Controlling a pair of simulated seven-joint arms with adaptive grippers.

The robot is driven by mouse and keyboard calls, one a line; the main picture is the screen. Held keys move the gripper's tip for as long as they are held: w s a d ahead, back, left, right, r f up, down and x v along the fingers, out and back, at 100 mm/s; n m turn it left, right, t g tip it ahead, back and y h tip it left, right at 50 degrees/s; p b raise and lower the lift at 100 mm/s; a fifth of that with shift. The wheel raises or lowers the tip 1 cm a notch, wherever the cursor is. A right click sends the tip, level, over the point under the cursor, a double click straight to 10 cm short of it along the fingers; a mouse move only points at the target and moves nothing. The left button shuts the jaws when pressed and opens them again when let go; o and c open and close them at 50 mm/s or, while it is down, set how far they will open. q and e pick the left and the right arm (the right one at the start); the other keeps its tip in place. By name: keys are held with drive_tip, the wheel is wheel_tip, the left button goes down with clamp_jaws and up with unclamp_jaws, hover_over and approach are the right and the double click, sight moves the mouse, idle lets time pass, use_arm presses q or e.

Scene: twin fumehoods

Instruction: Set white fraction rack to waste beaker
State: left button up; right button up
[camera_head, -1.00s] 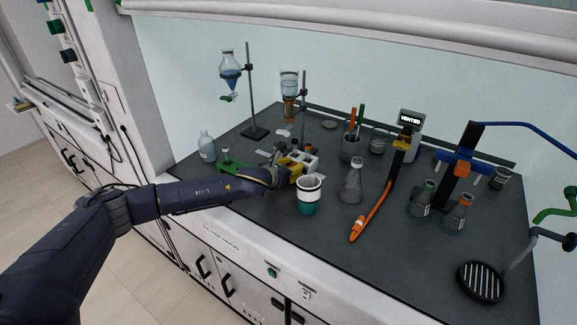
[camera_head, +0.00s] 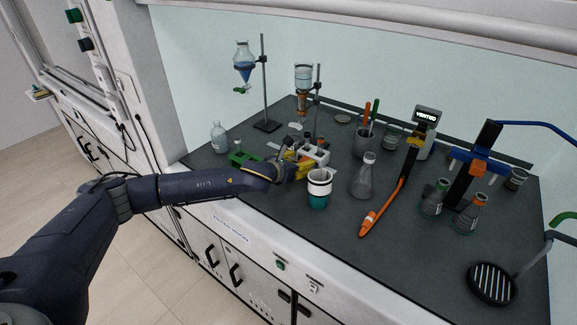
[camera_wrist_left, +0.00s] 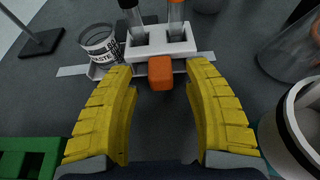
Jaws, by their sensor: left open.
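The white fraction rack (camera_wrist_left: 170,46) stands on the dark bench in the left wrist view, with an orange block (camera_wrist_left: 160,73) on its near side. It holds a dark-capped tube and an orange tube. In the head view the white rack (camera_head: 318,155) is partly behind my left gripper (camera_head: 300,168). A clear beaker labelled as waste beaker (camera_wrist_left: 100,44) stands just left of the rack. My left gripper, with yellow fingers, also shows in the left wrist view (camera_wrist_left: 165,75); it is open, its fingertips either side of the orange block with gaps. My right gripper is out of view.
A green rack (camera_wrist_left: 28,158) lies left of my fingers. A teal and white cup (camera_head: 319,188) stands close on the right, with a conical flask (camera_head: 363,178) beyond it. A stand with a funnel (camera_head: 264,90) rises behind. The bench front right of the cup is clear.

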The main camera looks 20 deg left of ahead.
use_arm(q)
drive_tip(key=v, duration=0.9)
drive_tip(key=shift+c, duration=0.3)
